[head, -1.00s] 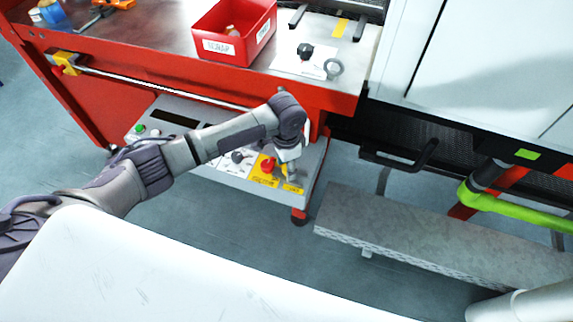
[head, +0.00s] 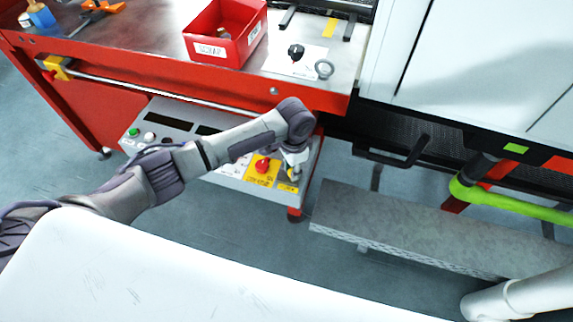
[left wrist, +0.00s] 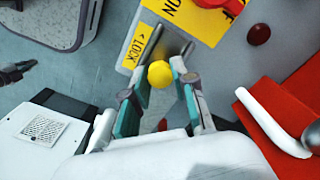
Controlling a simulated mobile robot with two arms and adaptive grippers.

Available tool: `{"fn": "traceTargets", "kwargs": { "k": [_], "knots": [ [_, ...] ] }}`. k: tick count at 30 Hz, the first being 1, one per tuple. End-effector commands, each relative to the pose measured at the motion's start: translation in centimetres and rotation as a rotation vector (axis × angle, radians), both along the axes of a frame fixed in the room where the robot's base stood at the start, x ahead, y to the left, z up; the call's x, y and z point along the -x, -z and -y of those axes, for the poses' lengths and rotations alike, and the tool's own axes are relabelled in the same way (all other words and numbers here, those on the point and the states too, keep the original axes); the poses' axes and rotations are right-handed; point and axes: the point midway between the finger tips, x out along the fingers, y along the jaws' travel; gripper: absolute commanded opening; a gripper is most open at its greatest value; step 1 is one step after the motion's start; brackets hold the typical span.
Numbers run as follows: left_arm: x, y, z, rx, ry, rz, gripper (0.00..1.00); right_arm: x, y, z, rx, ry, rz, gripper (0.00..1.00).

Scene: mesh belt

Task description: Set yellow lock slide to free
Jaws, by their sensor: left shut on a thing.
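The yellow lock slide shows in the left wrist view as a round yellow knob (left wrist: 160,74) beside a slot, with a yellow label marked LOCK (left wrist: 138,45) next to it. My left gripper (left wrist: 161,75) is shut on this knob, one finger on each side. In the head view my left gripper (head: 293,165) is over the right end of the low control panel (head: 234,178). There the gripper largely hides the slide. I cannot tell from these frames where along its travel the slide stands. My right gripper is not in view.
A red rotary knob (head: 262,165) on a yellow plate is just left of the gripper. The red bench (head: 300,100) overhangs the panel and carries a red bin (head: 226,60). A grey step (head: 400,228) lies to the right, near a green bar (head: 510,205).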

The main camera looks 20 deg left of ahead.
Motion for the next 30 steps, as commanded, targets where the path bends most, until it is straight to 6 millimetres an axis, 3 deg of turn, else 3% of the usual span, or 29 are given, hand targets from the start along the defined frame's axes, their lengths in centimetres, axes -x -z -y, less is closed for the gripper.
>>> {"fn": "traceTargets", "kwargs": {
  "k": [4,5,9,20,23,30],
  "knots": [
    [0.0,0.0,0.6,0.013,0.006,0.002,0.0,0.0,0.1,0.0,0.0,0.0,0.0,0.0],
    [0.0,0.0,0.6,0.014,0.006,0.002,0.3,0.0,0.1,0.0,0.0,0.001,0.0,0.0],
    [0.1,0.0,0.5,0.013,0.006,0.002,0.52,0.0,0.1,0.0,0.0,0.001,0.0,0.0],
    [0.0,-0.5,0.3,0.009,0.004,0.002,0.52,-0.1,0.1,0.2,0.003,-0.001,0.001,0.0],
    [-0.1,-1.7,0.4,0.01,0.005,0.004,0.52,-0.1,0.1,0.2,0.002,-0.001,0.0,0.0],
    [-0.1,-6.8,0.4,0.011,0.007,0.006,0.52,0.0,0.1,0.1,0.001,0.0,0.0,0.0]
  ]
}}
